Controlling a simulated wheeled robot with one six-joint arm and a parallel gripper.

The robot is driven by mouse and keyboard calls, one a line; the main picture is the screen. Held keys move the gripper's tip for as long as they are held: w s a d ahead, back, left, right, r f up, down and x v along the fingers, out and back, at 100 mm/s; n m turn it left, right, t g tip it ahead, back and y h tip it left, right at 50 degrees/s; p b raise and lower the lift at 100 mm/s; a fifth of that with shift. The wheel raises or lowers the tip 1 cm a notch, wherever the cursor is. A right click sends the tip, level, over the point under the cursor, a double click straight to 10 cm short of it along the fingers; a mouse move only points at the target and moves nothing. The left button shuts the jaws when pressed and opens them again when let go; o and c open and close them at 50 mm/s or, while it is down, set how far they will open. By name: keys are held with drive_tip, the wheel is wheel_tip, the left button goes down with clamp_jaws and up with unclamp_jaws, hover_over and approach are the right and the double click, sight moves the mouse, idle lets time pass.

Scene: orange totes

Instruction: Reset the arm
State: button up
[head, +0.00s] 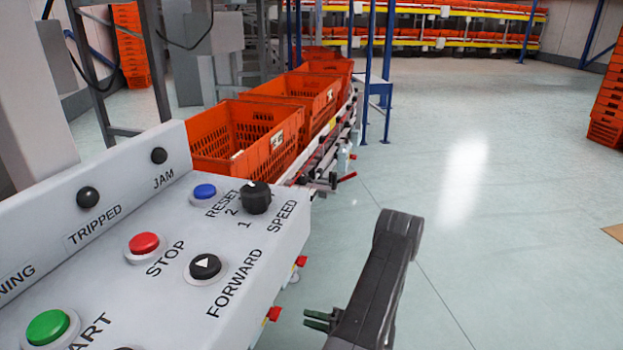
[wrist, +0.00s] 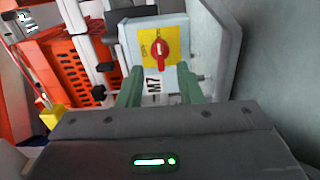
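My gripper (head: 312,320) is at the lower middle of the head view, to the right of the control panel (head: 175,235) and apart from its buttons. I cannot tell how far the fingertips are from the switch.
The panel carries a blue RESET button (head: 204,192), a red STOP button (head: 144,244), a green button (head: 47,328) and a black speed knob (head: 256,198). Orange totes (head: 235,140) stand on a conveyor behind it. The floor (head: 500,220) at right is largely clear.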

sight(279, 309)
drive_tip(key=b+x, duration=0.2)
drive_tip(key=x, duration=0.9)
drive_tip(key=shift+w, duration=0.2)
drive_tip(key=shift+d+r+n, duration=0.15)
drive_tip(key=shift+r+n, duration=0.1)
drive_tip(key=shift+n, duration=0.65)
drive_tip(key=n, duration=0.2)
drive_tip(key=r+n, duration=0.1)
drive_tip(key=n, duration=0.2)
drive_tip(key=shift+s, duration=0.2)
